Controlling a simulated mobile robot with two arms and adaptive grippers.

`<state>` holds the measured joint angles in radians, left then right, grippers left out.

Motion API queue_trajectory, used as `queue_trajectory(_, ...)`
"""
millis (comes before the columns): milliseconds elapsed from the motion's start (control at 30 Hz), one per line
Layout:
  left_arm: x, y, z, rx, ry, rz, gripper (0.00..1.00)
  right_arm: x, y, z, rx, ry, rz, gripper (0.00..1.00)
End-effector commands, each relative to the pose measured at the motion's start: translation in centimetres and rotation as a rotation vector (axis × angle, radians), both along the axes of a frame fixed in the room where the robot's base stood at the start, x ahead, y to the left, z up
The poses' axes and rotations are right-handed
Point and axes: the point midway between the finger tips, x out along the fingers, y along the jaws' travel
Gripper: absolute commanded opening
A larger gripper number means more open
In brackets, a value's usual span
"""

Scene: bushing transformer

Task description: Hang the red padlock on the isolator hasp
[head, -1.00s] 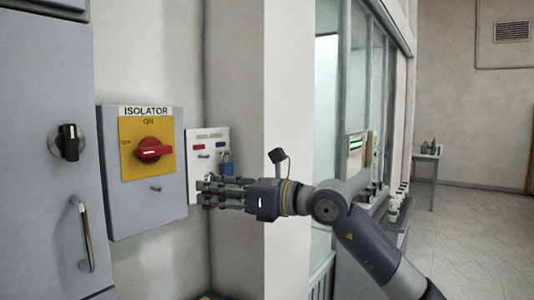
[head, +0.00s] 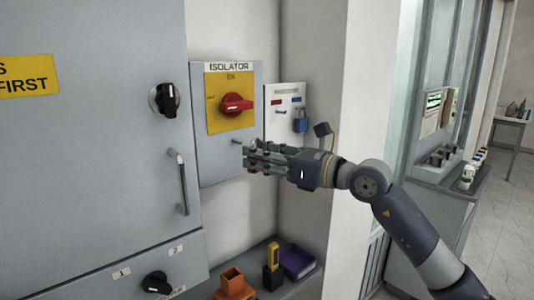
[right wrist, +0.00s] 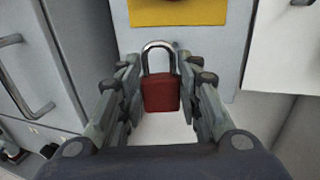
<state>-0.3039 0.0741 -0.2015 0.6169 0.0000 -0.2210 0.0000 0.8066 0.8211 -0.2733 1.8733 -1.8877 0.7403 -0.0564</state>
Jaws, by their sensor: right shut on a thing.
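My right gripper (head: 250,157) is in front of the lower right edge of the grey isolator box (head: 213,165). In the right wrist view the gripper (right wrist: 161,88) is shut on the red padlock (right wrist: 161,94). The padlock is upright, its steel shackle pointing away from the palm toward the box; in the head view the fingers mostly hide it. The isolator has a yellow plate with a red rotary handle (head: 236,104). The small hasp (head: 236,142) sits below the handle, just left of the fingertips. Whether the shackle touches it I cannot tell. My left gripper is not in view.
A white board (head: 284,94) with a blue padlock (head: 300,121) hangs right of the isolator. A large grey cabinet (head: 90,140) with a vertical handle (head: 180,183) stands left. Below, a shelf holds an orange holder (head: 233,284), a yellow-black tool (head: 272,266) and a purple bin (head: 298,262).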

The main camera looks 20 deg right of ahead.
Motion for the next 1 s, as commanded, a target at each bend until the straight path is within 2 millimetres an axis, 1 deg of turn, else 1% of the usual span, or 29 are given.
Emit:
queue_trajectory(33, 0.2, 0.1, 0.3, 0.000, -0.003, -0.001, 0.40, 0.3, 0.1, 0.2, 0.002, -0.001, 0.000, 0.07)
queue_trajectory(300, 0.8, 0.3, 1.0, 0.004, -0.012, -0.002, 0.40, 1.8, 0.7, 0.1, 0.002, -0.001, 0.000, 0.07)
queue_trajectory(867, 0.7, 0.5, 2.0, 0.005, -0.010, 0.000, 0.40, 5.0, 1.8, -0.3, 0.001, -0.002, 0.000, 0.07)
queue_trajectory(1000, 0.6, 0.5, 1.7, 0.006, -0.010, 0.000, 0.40, 5.6, 2.0, -0.7, 0.001, -0.002, 0.000, 0.07)
